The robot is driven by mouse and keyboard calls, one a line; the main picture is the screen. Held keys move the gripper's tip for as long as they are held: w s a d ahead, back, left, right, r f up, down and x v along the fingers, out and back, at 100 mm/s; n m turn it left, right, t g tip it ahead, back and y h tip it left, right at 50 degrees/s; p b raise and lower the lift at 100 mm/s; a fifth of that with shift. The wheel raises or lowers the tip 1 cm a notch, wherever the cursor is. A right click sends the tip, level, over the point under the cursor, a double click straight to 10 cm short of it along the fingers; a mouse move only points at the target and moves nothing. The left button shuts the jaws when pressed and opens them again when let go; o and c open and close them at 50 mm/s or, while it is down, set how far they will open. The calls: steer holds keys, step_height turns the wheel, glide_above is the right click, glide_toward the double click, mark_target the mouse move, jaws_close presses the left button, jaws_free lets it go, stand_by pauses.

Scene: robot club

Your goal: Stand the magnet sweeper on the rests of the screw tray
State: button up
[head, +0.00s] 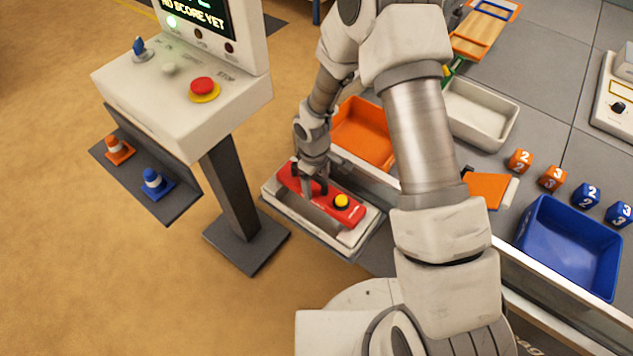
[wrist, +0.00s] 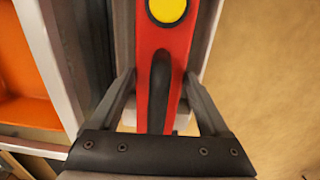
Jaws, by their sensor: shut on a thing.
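The magnet sweeper is a red bar (head: 347,213) with a yellow button and a black handle. It lies lengthwise over the pale screw tray (head: 322,236) in the head view. The sweeper's red body (wrist: 150,40) also fills the middle of the wrist view, above the grey-white tray (wrist: 124,38). My gripper (head: 314,190) is at the sweeper's handle, its fingers on either side and shut on it. Whether the sweeper touches the tray's rests cannot be told, as the arm and the sweeper hide them.
An orange bin (head: 365,134) stands just behind the tray, beyond a raised edge. A white bin (head: 482,112), a blue bin (head: 570,245) and several numbered cubes are on the table at right.

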steer(key=o, duration=1.5)
steer(key=r+p, duration=0.1)
steer(key=r, duration=1)
steer(key=r+p, duration=0.1)
steer(key=r, duration=0.5)
steer(key=shift+s+a+r+p, duration=0.15)
steer(key=shift+a+r+p, duration=0.05)
steer(key=shift+a+p, duration=0.15)
steer(key=s+d+r+m+t+p, duration=0.1)
steer(key=s+d+r+m, duration=0.2)
steer(key=r, duration=0.6)
steer(key=s+d+r+m+t, duration=0.1)
steer(key=s+d+r+m, duration=0.15)
steer(key=d+r, duration=0.45)
steer(key=s+d+r+m+t, duration=0.1)
steer(key=s+r, duration=0.2)
steer(key=s, duration=0.1)
steer(key=s+d+r+m+t+p, duration=0.1)
steer(key=s+r+m, duration=0.1)
steer(key=s+r, duration=0.2)
steer(key=s+d+r+m+t, duration=0.1)
steer(key=s+d+r+m, duration=0.1)
steer(key=s, duration=0.3)
steer(key=shift+p+v, duration=0.4)
steer(key=shift+v, duration=0.4)
